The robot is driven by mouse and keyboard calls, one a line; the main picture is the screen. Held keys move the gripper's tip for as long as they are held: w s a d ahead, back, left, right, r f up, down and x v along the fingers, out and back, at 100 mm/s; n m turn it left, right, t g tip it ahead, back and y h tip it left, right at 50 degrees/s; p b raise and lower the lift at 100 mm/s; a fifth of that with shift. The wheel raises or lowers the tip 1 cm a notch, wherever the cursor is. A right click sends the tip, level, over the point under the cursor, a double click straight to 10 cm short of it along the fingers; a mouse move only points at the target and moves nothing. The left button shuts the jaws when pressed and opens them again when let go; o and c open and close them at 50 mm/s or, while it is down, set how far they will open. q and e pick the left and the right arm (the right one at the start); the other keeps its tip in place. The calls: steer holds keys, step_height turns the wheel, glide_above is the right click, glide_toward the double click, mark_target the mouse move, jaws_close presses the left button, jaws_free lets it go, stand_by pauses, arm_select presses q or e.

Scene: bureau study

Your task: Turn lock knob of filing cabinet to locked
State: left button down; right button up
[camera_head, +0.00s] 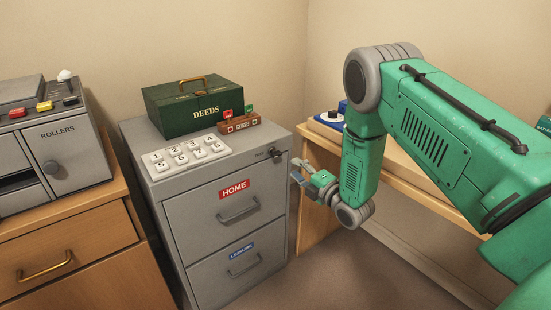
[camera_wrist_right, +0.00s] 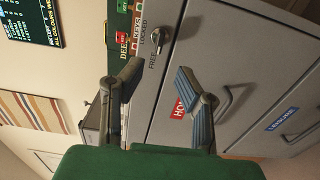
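The grey filing cabinet (camera_head: 180,195) stands in the middle of the head view, with two drawers labelled HOME and LEISURE. Its metal lock knob (camera_head: 275,153) is at the upper right corner of the front. The knob (camera_wrist_right: 158,37) also shows in the right wrist view, beside the words LOCKED and FREE; its exact setting is too small to tell. My right gripper (camera_head: 300,175) is just right of and below the knob in the head view. In the wrist view the right gripper (camera_wrist_right: 158,68) is open and empty, its fingers apart, with the knob beyond the gap. My left gripper is not in view.
On the cabinet top are a green DEEDS box (camera_head: 193,108), a brown rack (camera_head: 233,124) with small tags, and a white numbered board (camera_head: 160,167). A wooden desk (camera_head: 318,150) stands close on the right, behind my right arm. A ROLLERS unit (camera_head: 72,150) is at the left.

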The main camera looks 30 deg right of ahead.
mark_target(277, 153)
steer(key=w, duration=0.3)
steer(key=w+b, duration=0.1)
steer(key=w, duration=0.2)
steer(key=w+b, duration=0.1)
steer(key=w, duration=0.3)
steer(key=shift+w+a, duration=0.1)
steer(key=shift+a, duration=0.2)
jaws_close()
